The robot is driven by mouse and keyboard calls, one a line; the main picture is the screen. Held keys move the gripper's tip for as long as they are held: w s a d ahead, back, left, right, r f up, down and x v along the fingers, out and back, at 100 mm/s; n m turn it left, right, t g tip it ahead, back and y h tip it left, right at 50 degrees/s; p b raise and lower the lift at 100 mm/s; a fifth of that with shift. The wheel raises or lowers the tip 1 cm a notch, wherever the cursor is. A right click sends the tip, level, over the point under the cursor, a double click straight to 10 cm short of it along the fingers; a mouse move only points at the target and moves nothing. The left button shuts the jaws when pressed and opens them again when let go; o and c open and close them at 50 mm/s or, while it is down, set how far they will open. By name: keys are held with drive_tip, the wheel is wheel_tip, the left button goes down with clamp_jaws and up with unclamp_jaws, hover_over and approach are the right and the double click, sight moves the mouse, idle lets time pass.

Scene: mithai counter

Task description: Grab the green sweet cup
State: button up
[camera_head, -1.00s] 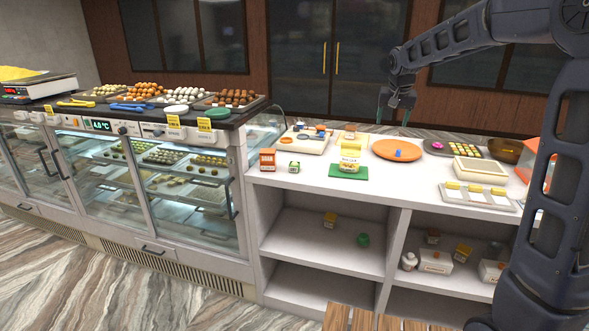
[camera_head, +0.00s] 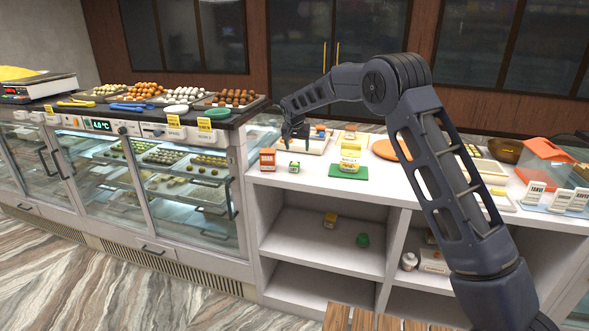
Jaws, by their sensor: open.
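My gripper (camera_head: 295,146) is open and empty, pointing down above the left end of the countertop. In the picture it is just above the green-and-white container, apart from it. It partly covers the white tray behind.
An orange-red box (camera_head: 268,159) stands close left of the green-and-white container. A white tray (camera_head: 314,146) lies behind. A green mat (camera_head: 347,174) with a labelled sweet tub (camera_head: 349,165) lies to the right. My arm covers much of the right countertop.

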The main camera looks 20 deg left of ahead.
sight(294, 163)
drive_tip(key=f, duration=0.2)
drive_tip(key=w+a+f, duration=0.1)
drive_tip(key=f, duration=0.1)
drive_tip(key=w+a+f, duration=0.1)
drive_tip(key=f, duration=0.1)
drive_tip(key=shift+f, duration=0.15)
drive_tip(key=shift+s+x, duration=0.15)
drive_tip(key=shift+x, duration=1.15)
drive_tip(key=shift+s+x, duration=0.1)
drive_tip(key=shift+x, duration=1.2)
drive_tip(key=shift+f, duration=0.1)
drive_tip(key=c, duration=1.1)
